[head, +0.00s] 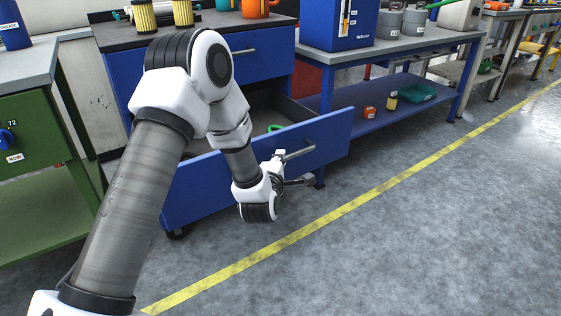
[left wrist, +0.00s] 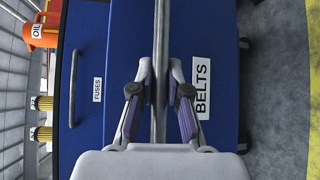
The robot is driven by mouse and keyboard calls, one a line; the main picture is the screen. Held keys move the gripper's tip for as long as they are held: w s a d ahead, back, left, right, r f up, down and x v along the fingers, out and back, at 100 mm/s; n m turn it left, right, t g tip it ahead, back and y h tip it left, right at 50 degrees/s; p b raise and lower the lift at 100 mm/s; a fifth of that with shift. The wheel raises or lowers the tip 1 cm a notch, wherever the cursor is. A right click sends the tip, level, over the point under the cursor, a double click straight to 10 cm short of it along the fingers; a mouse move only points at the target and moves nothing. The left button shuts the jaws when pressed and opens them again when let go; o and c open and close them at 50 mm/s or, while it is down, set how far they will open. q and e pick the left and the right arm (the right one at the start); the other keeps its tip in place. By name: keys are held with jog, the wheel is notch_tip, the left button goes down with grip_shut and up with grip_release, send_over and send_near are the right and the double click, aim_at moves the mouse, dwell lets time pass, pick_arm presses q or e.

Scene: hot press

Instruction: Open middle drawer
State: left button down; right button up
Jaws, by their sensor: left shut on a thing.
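The blue drawer (head: 325,138) of the blue cabinet is pulled well out, and its dark inside shows behind the front. In the left wrist view its front (left wrist: 222,60) carries a BELTS label (left wrist: 202,88). A grey bar handle (head: 300,153) runs along the front; it also shows in the left wrist view (left wrist: 161,30). My left gripper (head: 278,168) is at this handle, with its fingers (left wrist: 160,92) shut around the bar. The drawer above (head: 245,60), labelled FUSES (left wrist: 97,89), is shut. My left arm hides part of the cabinet. My right gripper is not in view.
A green cabinet (head: 35,140) stands at the left. A blue workbench (head: 400,50) with a lower shelf stands to the right. A green item (head: 275,127) shows inside the open drawer. The floor before the drawer is clear, with a yellow line (head: 385,188).

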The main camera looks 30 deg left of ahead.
pick_arm(q)
jog(key=shift+s+d+f, duration=0.1)
jog(key=shift+d+f, duration=0.1)
jog(key=c, duration=1.2)
grip_release()
jog(key=shift+o, duration=0.3)
jog(key=shift+d+r, duration=0.15)
jog(key=v, duration=1.2)
